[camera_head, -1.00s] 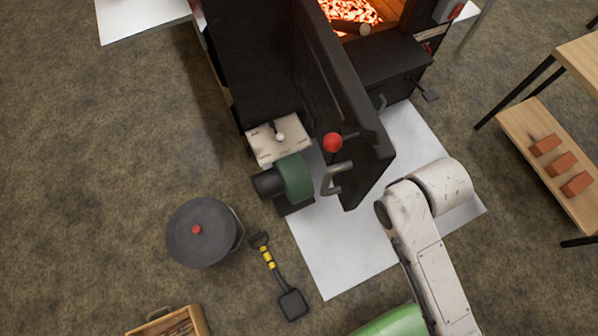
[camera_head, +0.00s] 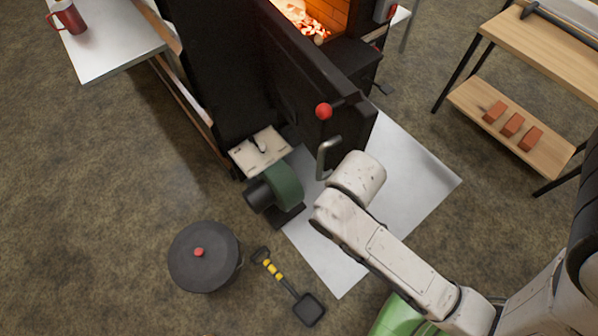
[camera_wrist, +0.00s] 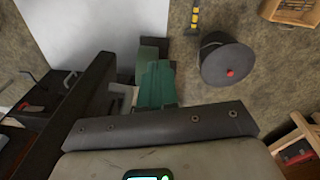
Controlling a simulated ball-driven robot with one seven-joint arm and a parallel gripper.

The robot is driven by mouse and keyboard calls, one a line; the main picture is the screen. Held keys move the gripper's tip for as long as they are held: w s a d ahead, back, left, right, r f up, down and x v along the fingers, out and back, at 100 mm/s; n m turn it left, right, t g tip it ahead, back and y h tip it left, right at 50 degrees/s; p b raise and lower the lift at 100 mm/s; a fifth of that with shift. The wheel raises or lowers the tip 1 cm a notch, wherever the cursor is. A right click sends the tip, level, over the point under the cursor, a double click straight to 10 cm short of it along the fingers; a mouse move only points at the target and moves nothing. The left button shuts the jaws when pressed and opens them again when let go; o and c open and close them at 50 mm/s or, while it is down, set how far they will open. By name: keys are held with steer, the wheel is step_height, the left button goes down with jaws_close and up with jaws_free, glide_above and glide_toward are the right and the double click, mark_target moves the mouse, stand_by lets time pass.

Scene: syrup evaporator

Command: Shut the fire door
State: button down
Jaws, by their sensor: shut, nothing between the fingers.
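The fire door (camera_head: 300,85) is a thick black slab in the head view. It stands open, swung out from the firebox (camera_head: 318,18), where embers glow. A grey bar handle (camera_head: 327,158) sticks out from its near end, beside a red ball knob (camera_head: 324,111). My arm's rounded white wrist end is just right of the handle in the head view; whether they touch cannot be told. In the wrist view the door (camera_wrist: 75,115) runs along the left. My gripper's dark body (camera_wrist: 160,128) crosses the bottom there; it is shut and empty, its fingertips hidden.
A green blower (camera_head: 285,186) stands left of the door's near end, on the white floor sheet (camera_head: 415,180). A lidded black pot (camera_head: 204,257) and a small shovel (camera_head: 290,287) are on the floor. A wooden shelf (camera_head: 510,125) with bricks is at right.

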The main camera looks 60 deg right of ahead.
steer(key=w+d+f+n+g+h+b, duration=0.1)
steer(key=w+f+h+b, duration=0.3)
steer(key=w+h+b, duration=0.4)
steer(key=w+a+r+n+t+h+b, duration=0.1)
steer(key=w+a+r+t+h+b, duration=0.25)
steer(key=a+r+h, duration=0.4)
steer(key=d+f+h, duration=0.1)
steer(key=d, duration=1.1)
steer(key=shift+f+h, duration=0.15)
steer(key=shift+h, duration=0.2)
steer(key=shift+d, duration=0.15)
